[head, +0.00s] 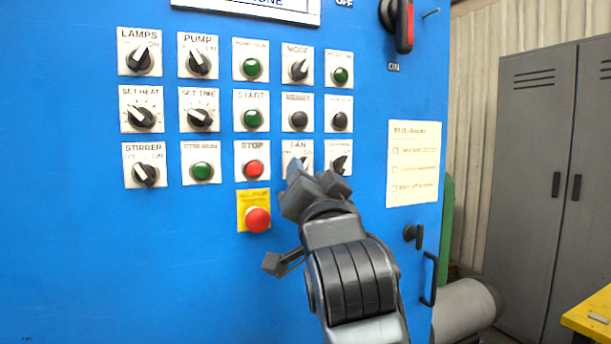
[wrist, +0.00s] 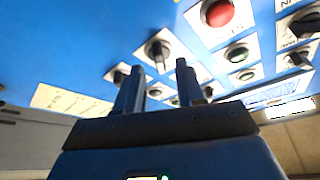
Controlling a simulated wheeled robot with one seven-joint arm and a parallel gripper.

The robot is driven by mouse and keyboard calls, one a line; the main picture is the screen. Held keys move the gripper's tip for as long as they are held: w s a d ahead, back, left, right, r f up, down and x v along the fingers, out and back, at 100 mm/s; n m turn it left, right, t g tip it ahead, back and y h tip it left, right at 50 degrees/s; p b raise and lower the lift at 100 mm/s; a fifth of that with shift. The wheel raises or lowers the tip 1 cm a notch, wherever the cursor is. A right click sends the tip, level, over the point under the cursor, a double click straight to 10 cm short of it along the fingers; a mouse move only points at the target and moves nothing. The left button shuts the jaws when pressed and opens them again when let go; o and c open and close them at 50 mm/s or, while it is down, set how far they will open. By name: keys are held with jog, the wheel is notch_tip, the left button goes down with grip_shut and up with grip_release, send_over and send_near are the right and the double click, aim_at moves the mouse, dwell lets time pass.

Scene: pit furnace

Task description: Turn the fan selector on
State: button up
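The fan selector (head: 297,148) is a dark knob on a white plate labelled FAN, in the lower right of the blue panel's control grid. In the head view my gripper (head: 302,176) covers most of its lower part, and I cannot tell which way the pointer is set. In the wrist view the fan selector (wrist: 157,52) shows just beyond and between the two fingertips. My gripper (wrist: 160,72) is open, its fingers apart with nothing held between them. I cannot tell whether a finger touches the knob.
The red STOP button (head: 255,168) is just left of the fan selector, with a red mushroom button (head: 257,219) below it. Another dark knob (head: 340,164) is close on the right. A paper sheet (head: 413,163) and a door handle (head: 429,279) are farther right.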

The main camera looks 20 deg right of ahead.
jog(key=b+v, duration=0.1)
jog(key=v, duration=0.4)
jog(key=shift+s, duration=0.25)
jog(key=s+d+f+n+g+y, duration=0.1)
jog(key=s+f+n+y, duration=0.15)
jog(key=s+f, duration=0.5)
jog(key=s+f+n+g+y, duration=0.1)
jog(key=s+f+n, duration=0.25)
jog(key=f, duration=0.75)
jog(key=s+d+f+n+g+y, duration=0.1)
jog(key=s+f+n+y, duration=0.1)
jog(key=s+f, duration=0.55)
jog(key=s+f+g, duration=0.1)
jog(key=s+f, duration=0.3)
jog(key=s, duration=0.8)
jog(key=s+f+n+g, duration=0.1)
jog(key=s+f+g, duration=0.1)
jog(key=s, duration=1)
jog(key=shift+f+g+h, duration=0.3)
jog(key=shift+f+h, duration=0.15)
jog(key=shift+f, duration=0.4)
